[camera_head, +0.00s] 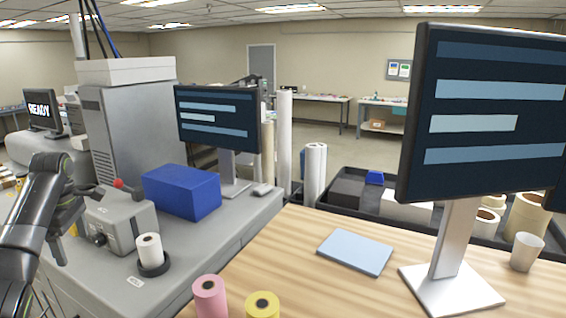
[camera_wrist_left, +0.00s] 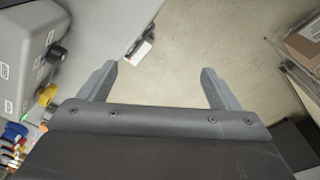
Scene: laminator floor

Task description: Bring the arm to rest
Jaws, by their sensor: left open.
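My left arm comes in at the left edge of the head view. Its gripper (camera_head: 80,218) hangs beside the left end of the grey control box (camera_head: 118,222). In the left wrist view the gripper (camera_wrist_left: 158,70) has its two fingers spread wide. Nothing is between them, and bare floor shows beyond. The right gripper is in neither view.
The control box carries a red-tipped lever and a black knob. Near it stand a white roll (camera_head: 150,250) in a black holder and a blue box (camera_head: 181,191). A wooden table (camera_head: 330,290) with a monitor (camera_head: 483,115) and pink and yellow rolls is to the right.

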